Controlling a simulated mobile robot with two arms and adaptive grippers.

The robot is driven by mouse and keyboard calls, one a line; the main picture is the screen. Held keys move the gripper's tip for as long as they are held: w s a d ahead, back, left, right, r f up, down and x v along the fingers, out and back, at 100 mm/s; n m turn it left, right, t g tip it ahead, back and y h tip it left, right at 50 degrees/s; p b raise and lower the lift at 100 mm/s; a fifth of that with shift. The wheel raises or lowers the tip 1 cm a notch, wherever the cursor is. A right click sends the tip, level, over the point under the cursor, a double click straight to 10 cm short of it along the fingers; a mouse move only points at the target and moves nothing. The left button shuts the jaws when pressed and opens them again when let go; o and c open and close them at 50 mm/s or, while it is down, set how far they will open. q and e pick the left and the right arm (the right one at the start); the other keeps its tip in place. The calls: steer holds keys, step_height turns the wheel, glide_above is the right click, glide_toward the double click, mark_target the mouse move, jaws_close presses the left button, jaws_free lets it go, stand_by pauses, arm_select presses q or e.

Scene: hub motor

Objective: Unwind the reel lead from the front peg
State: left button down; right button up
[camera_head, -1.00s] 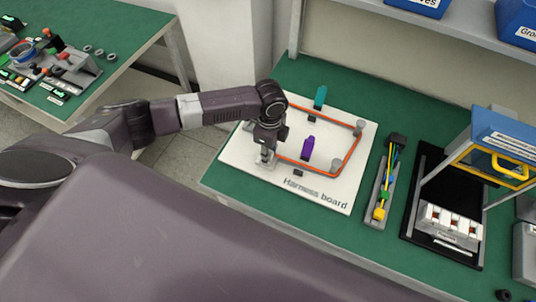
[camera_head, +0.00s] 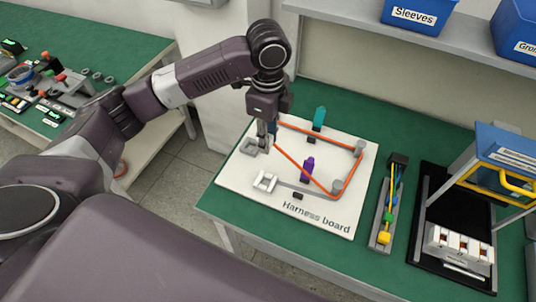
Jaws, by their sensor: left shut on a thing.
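The white harness board (camera_head: 235,170) lies on the green bench. An orange lead (camera_head: 315,183) runs from the back left to the back peg (camera_head: 359,149), down the right side, and bends at the front peg (camera_head: 337,186). From there it slants up and left toward my left gripper (camera_head: 264,147). My left gripper is shut on the lead's near end, above the board's left side; the held tip is hard to see. The lead still touches or passes close around the front peg. My right gripper is not in view.
A purple piece (camera_head: 308,168) and a teal piece (camera_head: 319,117) stand on the board. A light bracket (camera_head: 264,182) sits at its front left. To the right are a narrow tray (camera_head: 378,240) and a black-based stand (camera_head: 425,240). Blue bins (camera_head: 412,14) sit on the shelf.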

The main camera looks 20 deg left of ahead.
arm_select(q)
steer(key=shift+r, duration=0.95)
steer(key=shift+s+d+f, duration=0.1)
steer(key=shift+d+f, duration=0.05)
steer(key=shift+d, duration=0.2)
steer(key=s+d+f+p, duration=0.2)
steer(key=d+f, duration=0.2)
steer(key=d, duration=0.3)
steer(key=s+d+f+p, duration=0.1)
steer(key=d+f, duration=0.3)
steer(key=d, duration=0.4)
steer(key=shift+s+d+p, duration=0.15)
steer(key=shift+s+p, duration=0.2)
steer(key=shift+s, duration=0.3)
